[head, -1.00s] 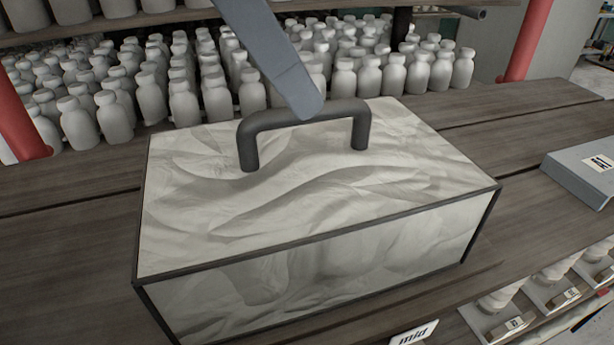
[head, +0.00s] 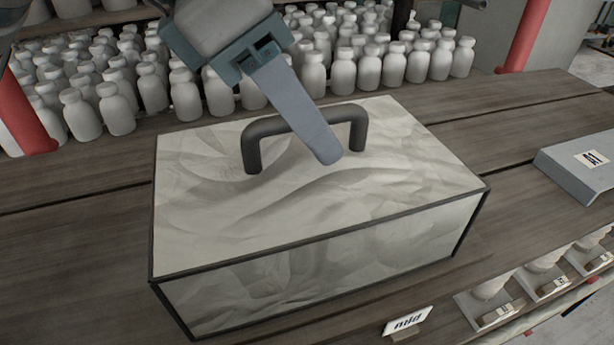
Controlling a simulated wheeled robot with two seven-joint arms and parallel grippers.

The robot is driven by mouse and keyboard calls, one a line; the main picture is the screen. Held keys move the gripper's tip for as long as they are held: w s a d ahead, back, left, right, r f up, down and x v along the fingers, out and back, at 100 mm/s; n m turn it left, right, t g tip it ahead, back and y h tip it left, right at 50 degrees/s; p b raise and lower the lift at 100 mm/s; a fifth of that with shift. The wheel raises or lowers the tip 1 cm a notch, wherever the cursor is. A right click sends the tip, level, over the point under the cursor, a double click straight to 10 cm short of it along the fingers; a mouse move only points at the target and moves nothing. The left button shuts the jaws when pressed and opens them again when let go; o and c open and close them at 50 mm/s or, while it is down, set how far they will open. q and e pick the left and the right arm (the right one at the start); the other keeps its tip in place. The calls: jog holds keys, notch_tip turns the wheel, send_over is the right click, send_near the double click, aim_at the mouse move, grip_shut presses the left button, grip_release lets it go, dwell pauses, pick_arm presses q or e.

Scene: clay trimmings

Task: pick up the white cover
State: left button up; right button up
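The white cover (head: 215,230) is a box with pale, wrinkled-looking panels and dark edges, standing on the wooden surface in the middle of the head view. A dark arched handle (head: 257,134) rises from its top. My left gripper (head: 326,152) reaches down from the upper left. One long grey finger crosses in front of the handle's bar, with its tip low near the handle's right leg. I see only this one finger; a second may be hidden behind it or behind the bar. Contact with the handle cannot be made out. My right gripper is not in view.
Many white bottles (head: 367,68) stand close behind the cover. A grey box with a label (head: 580,168) lies at the right. A small sign (head: 407,322) stands at the front edge, beside labelled trays (head: 497,312). Red posts (head: 527,35) rise at the back.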

pick_arm(q)
grip_shut()
jog(key=shift+r, duration=0.2)
